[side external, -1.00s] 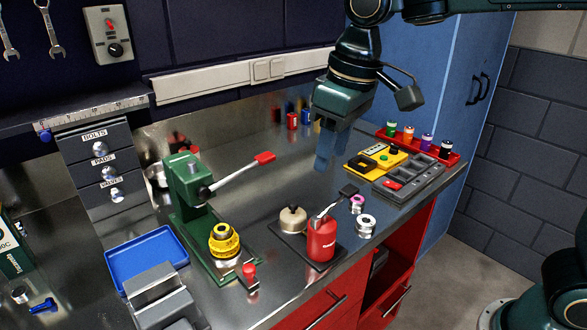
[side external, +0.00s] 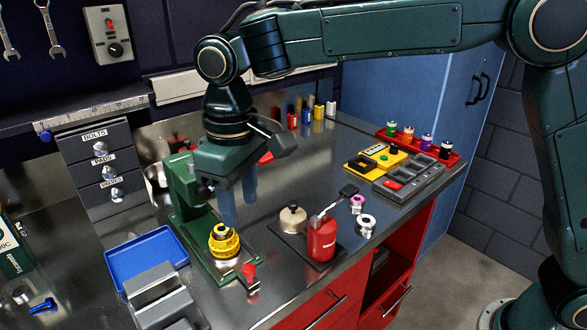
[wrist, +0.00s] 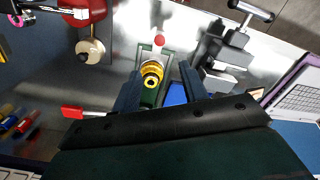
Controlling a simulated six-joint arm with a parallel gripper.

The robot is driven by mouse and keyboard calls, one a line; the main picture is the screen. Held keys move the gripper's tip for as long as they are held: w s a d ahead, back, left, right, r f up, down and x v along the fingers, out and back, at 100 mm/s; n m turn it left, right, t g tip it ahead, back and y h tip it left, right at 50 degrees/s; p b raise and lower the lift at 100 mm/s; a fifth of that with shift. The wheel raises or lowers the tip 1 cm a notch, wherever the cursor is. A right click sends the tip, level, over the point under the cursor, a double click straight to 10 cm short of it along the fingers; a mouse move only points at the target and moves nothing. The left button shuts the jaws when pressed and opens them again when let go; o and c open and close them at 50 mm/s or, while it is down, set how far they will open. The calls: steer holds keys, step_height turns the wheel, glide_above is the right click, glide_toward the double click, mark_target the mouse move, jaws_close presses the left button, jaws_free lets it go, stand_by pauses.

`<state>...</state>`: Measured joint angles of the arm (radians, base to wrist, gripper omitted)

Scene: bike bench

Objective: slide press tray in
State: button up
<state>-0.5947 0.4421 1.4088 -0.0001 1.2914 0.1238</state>
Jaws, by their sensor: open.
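The green press (side external: 182,190) stands on the bench, partly hidden behind my gripper. Its tray shows as a metal plate at the front of the green base, with a red knob (side external: 249,271) at its front end. A yellow ringed part (side external: 224,240) sits on the tray, forward of the press column. My gripper (side external: 240,208) is open and empty, pointing down above and just behind the yellow part. In the wrist view, the yellow part (wrist: 152,74) lies between the fingers (wrist: 160,80), and the red knob (wrist: 159,40) is beyond them. No contact is visible.
The press lever's red handle (wrist: 72,112) lies left in the wrist view. A blue tray (side external: 145,257) and a grey vise (side external: 158,292) stand left of the press.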

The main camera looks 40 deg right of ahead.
mark_target(248, 267)
step_height(248, 267, down, 14)
steer(key=shift+r, duration=0.15)
stand_by(0.7)
steer(key=shift+c, duration=0.2)
jaws_close()
